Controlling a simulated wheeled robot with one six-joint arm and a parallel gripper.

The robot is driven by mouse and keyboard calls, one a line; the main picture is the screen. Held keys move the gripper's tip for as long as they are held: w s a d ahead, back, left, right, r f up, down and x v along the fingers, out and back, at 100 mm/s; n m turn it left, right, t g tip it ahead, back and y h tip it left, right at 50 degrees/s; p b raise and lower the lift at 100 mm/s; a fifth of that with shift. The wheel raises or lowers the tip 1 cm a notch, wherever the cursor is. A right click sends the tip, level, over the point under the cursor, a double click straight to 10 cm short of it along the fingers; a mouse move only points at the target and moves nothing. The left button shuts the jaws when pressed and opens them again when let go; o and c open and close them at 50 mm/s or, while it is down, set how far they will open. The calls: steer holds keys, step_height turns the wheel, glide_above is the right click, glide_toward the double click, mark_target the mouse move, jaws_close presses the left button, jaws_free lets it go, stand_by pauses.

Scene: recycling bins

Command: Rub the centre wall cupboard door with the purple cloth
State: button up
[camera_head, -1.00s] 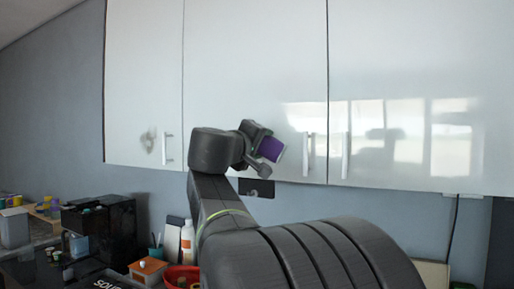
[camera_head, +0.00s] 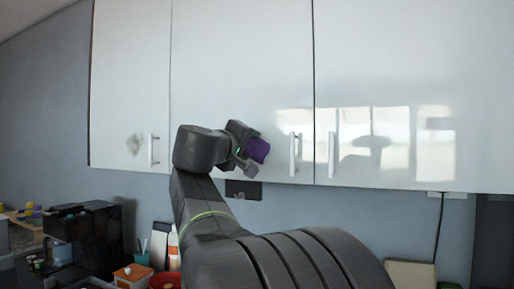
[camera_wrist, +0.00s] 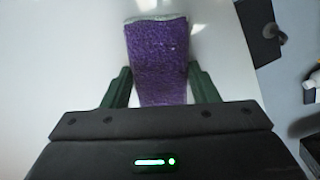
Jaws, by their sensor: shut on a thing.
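The purple cloth (camera_head: 257,150) is held in my gripper (camera_head: 247,155), in front of the lower part of the centre wall cupboard door (camera_head: 240,70). In the wrist view the cloth (camera_wrist: 158,62) sits between the two fingers of my gripper (camera_wrist: 159,85), which are shut on it. Its far end is at or very near the white door surface (camera_wrist: 70,50); I cannot tell whether it touches. The centre door is glossy white, with its vertical handle (camera_head: 293,154) at the lower right, to the right of the cloth.
Cupboard doors flank it on the left (camera_head: 125,80) and right (camera_head: 400,60). Below are a black coffee machine (camera_head: 88,235), an orange container (camera_head: 135,275) and a white bottle (camera_head: 173,248). A dark socket plate (camera_head: 243,189) is on the wall under the centre door.

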mark_target(258, 140)
steer(key=shift+w+a+r, duration=0.75)
steer(key=shift+w+a, duration=0.4)
steer(key=shift+a, duration=1.7)
steer(key=shift+s+d+b, duration=0.4)
steer(key=shift+s+d, duration=0.15)
steer(key=shift+d, duration=0.85)
steer(key=shift+s+d+b, duration=0.4)
steer(key=shift+s+d, duration=0.2)
steer(key=shift+d, duration=0.8)
steer(key=shift+s+d+b, duration=0.4)
steer(key=shift+s+d, duration=0.15)
steer(key=shift+d, duration=0.85)
steer(key=shift+w+a, duration=0.1)
steer(key=shift+a, duration=0.05)
steer(key=w+a, duration=0.3)
steer(key=a, duration=0.5)
steer(key=shift+w+p, duration=0.15)
steer(key=shift+p, duration=0.25)
steer(key=shift+a, duration=0.1)
